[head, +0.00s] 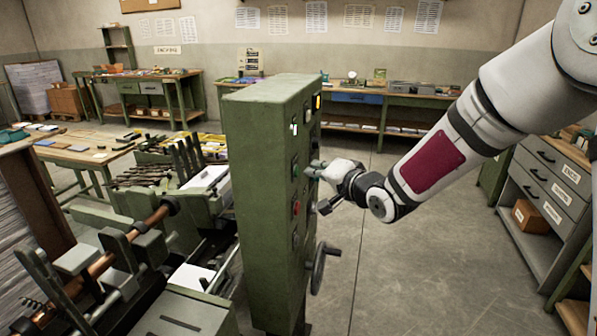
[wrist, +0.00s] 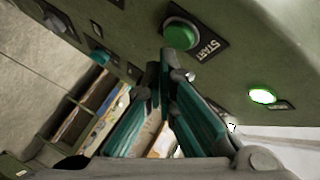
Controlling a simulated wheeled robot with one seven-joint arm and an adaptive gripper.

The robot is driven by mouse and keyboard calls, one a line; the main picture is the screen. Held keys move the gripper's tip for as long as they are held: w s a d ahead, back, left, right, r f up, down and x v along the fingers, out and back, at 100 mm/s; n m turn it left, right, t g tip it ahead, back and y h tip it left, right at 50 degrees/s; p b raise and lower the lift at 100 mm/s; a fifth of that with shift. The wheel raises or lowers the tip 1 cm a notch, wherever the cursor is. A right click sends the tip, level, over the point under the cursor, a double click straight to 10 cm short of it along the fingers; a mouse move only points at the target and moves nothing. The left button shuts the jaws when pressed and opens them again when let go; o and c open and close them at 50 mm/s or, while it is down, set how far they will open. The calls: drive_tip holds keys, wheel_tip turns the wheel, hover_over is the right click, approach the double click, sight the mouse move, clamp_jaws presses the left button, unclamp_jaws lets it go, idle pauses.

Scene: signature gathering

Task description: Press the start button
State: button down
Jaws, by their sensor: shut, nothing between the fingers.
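The green start button (wrist: 182,35) is round, in a dark ring, beside a black START label (wrist: 208,48) on a green panel in the wrist view. My gripper (wrist: 165,62) has its teal fingers drawn together, with tips close to the button's lower edge; I cannot tell whether they touch it. In the head view, a green button (head: 294,168) sits on the tall green control cabinet (head: 262,200). My gripper (head: 316,168) is at the cabinet's right side at about that button's height, holding nothing.
A lit green lamp (wrist: 263,96) is on the panel. A red button (head: 296,208) and a handwheel (head: 322,266) are lower on the cabinet. Machinery (head: 120,265) stands left. A drawer unit (head: 548,190) stands right, with open floor (head: 420,270) between it and the cabinet.

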drive_tip(key=shift+s+d+p, duration=0.25)
drive_tip(key=shift+d+p, duration=0.35)
drive_tip(key=shift+d, duration=0.65)
drive_tip(key=shift+s+d+p, duration=0.25)
drive_tip(key=shift+d+p, duration=0.35)
drive_tip(key=shift+d, duration=0.65)
drive_tip(key=s+d+r+n+g+h, duration=0.1)
drive_tip(key=s+d+r+g+h, duration=0.1)
drive_tip(key=s+d+r+h, duration=0.4)
drive_tip(key=s+d+r+n+g+h, duration=0.1)
drive_tip(key=s+d+r+n+h, duration=0.15)
drive_tip(key=s+d, duration=0.65)
drive_tip(key=s+f+n+g, duration=0.1)
drive_tip(key=s+g, duration=0.3)
drive_tip(key=s, duration=2)
drive_tip(key=shift+s+d+f+g, duration=0.2)
drive_tip(key=shift+s+g, duration=0.1)
drive_tip(key=shift+s, duration=0.1)
